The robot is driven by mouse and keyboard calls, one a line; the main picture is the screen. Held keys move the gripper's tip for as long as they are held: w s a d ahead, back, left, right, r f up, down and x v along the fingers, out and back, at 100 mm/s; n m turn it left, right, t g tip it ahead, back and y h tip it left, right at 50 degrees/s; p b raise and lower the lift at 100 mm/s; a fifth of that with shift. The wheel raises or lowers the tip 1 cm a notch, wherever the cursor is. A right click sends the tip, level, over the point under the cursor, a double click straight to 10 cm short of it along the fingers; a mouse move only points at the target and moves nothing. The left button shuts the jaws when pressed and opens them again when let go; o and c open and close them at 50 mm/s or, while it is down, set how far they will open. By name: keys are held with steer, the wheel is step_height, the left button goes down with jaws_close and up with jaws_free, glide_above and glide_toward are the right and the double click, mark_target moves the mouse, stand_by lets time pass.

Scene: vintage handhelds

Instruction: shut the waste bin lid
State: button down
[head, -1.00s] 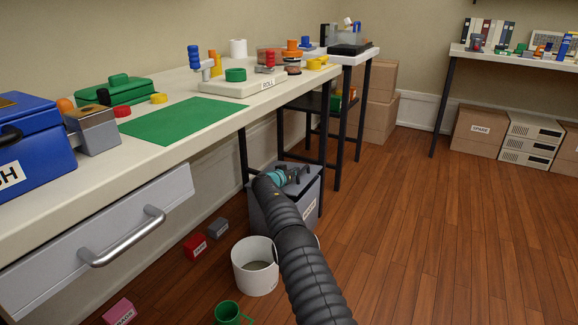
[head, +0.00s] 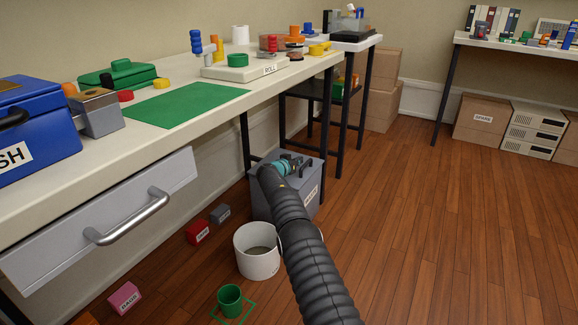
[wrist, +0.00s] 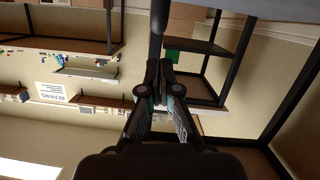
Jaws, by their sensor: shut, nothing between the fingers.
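The waste bin (head: 311,196) is a grey box with a white label, standing on the floor beneath the far end of the workbench. Its grey lid (head: 314,167) looks roughly level across the top; my arm hides part of it, and I cannot tell whether it is fully seated. My gripper (head: 297,162) is at the top of the bin, over the lid, and it looks close to it or touching. In the wrist view my gripper (wrist: 163,72) has its fingers together with nothing between them.
A white bucket (head: 257,262) stands in front of the bin, left of my arm. A green cup (head: 230,299), red box (head: 198,233), grey box (head: 220,213) and pink box (head: 124,297) are on the floor. An open drawer (head: 95,228) juts from the bench. Floor at right is clear.

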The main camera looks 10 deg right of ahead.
steer(key=shift+w+r+b+v, duration=0.25)
steer(key=shift+r+b+v, duration=0.65)
steer(key=shift+v, duration=4.3)
steer(key=s+d+f+n+g, duration=0.1)
steer(key=s+f+n+g, duration=0.3)
steer(key=s+f+n, duration=0.4)
steer(key=s+g+y, duration=0.2)
steer(key=s+g, duration=0.1)
steer(key=s, duration=0.5)
steer(key=s+r+y+p, duration=0.2)
steer(key=s+r, duration=0.8)
steer(key=s, duration=0.6)
steer(key=s+r+m+t+y+p, duration=0.1)
steer(key=s+r+y+p, duration=0.2)
steer(key=s+r, duration=0.8)
steer(key=s+a+r+y+p, duration=0.1)
steer(key=s+r+y+p, duration=0.2)
steer(key=s+r, duration=0.7)
steer(key=shift+s+r+m+p, duration=0.35)
steer(key=shift+s+p, duration=0.5)
steer(key=shift+s, duration=5.2)
